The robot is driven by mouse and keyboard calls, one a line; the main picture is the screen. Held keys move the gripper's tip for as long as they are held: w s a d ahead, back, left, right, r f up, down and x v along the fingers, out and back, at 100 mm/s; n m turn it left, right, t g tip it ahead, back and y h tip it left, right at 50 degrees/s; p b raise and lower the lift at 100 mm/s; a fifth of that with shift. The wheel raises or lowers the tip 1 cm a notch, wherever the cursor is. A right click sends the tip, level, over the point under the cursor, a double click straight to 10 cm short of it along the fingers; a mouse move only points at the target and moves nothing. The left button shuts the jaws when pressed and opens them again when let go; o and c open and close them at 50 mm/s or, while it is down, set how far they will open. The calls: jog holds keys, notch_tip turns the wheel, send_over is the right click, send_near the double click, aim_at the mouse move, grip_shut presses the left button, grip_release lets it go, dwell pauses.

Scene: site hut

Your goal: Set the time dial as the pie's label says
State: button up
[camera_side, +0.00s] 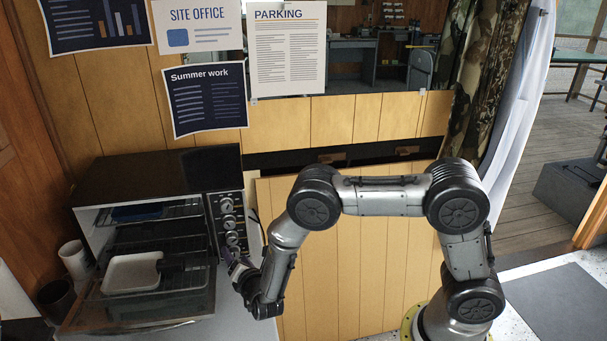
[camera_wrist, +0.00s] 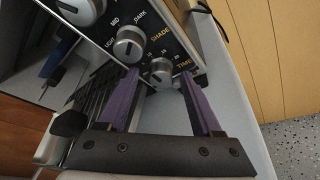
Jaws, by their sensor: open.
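The toaster oven (camera_side: 150,167) stands on a counter at the left, its door lowered. A column of grey knobs runs down its black panel. In the wrist view, the time dial (camera_wrist: 161,70) is the lowest knob, beside the word TIME; its small numbers and pointer are too blurred to read surely. My gripper (camera_wrist: 160,74) has purple fingers, open, one on each side of the time dial; I cannot tell whether they touch it. In the side view my gripper (camera_side: 233,262) is at the panel's lower end and partly hides that dial. I see no pie or label.
A white tray (camera_side: 132,272) is at the oven's open front, by the wire racks. A white cup (camera_side: 73,259) and a dark cup (camera_side: 56,298) stand left of the oven. The shade dial (camera_wrist: 128,45) is just above the time dial. Wood panelling is behind.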

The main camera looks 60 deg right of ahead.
jog(key=n+g, duration=0.1)
jog(key=n+g+h, duration=0.1)
jog(key=n, duration=0.1)
jog(key=shift+w+a+n, duration=0.15)
jog(key=shift+a+n, duration=0.05)
jog(key=shift+n, duration=0.1)
jog(key=v, duration=1.4)
jog(key=w+d+r+m+g+h, duration=0.25)
jog(key=d+r+m, duration=0.25)
jog(key=d+r, duration=0.5)
jog(key=s+d+r+m+g, duration=0.3)
jog(key=s+d+r+m, duration=0.4)
jog(key=r, duration=0.3)
jog(key=shift+r+m, duration=0.2)
jog(key=shift+m, duration=0.1)
jog(key=shift+y, duration=0.25)
